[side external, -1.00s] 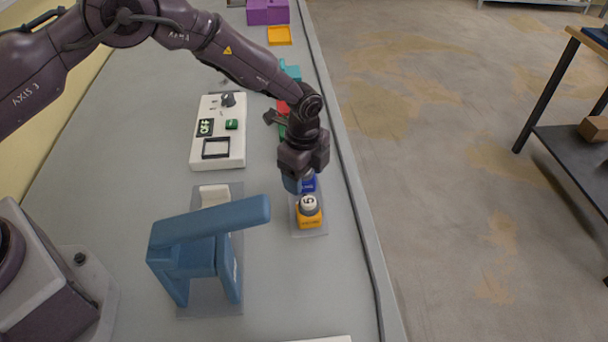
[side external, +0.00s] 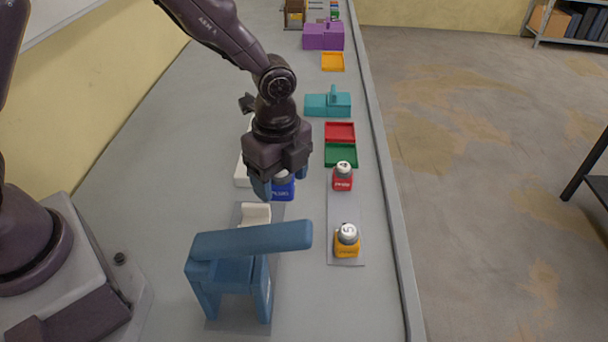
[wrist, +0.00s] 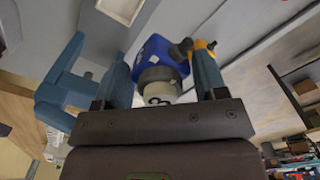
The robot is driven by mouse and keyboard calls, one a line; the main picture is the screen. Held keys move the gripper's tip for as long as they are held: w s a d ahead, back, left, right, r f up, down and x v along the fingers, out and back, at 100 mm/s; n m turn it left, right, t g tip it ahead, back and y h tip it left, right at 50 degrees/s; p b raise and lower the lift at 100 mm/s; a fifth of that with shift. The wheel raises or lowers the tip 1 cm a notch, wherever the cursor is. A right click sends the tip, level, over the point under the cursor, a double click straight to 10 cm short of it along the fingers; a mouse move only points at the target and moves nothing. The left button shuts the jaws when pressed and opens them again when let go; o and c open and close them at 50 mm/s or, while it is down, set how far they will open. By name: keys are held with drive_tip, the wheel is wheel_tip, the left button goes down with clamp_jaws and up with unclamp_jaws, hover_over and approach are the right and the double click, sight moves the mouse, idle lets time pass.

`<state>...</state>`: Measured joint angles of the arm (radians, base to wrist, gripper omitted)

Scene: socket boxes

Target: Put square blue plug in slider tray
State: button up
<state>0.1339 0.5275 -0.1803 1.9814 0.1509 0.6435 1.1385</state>
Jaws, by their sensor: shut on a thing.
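The blue plug (side external: 284,190) has a square blue body and a pale round knob. My gripper (side external: 278,180) is shut on it and holds it above the grey surface, just behind the cream tray piece. In the wrist view the blue plug (wrist: 155,58) sits between the two blue fingers of my gripper (wrist: 162,75), its knob toward the palm. The cream tray piece (side external: 256,213), apparently the slider tray, lies on a grey plate behind the blue lever frame (side external: 250,243). The lever hides part of that plate.
A yellow plug (side external: 347,241) and a red plug (side external: 343,177) stand on a grey strip (side external: 345,212) at the right. Red (side external: 340,132) and green (side external: 341,155) trays lie behind them. A white panel (side external: 242,165) is partly hidden behind my gripper.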

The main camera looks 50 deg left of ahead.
drive_tip(key=s+a+f, duration=0.1)
drive_tip(key=s, duration=0.1)
drive_tip(key=s+a+f, duration=0.1)
drive_tip(key=f, duration=0.1)
drive_tip(key=s+f, duration=0.2)
drive_tip(key=shift+s+a+f, duration=0.25)
drive_tip(key=shift+s+a, duration=0.05)
drive_tip(key=shift+a, duration=0.1)
drive_tip(key=shift+f, duration=2.75)
drive_tip(key=shift+f, duration=0.1)
drive_tip(key=o, duration=1.2)
drive_tip(key=shift+c, duration=0.2)
wheel_tip(320, 180, up, 7)
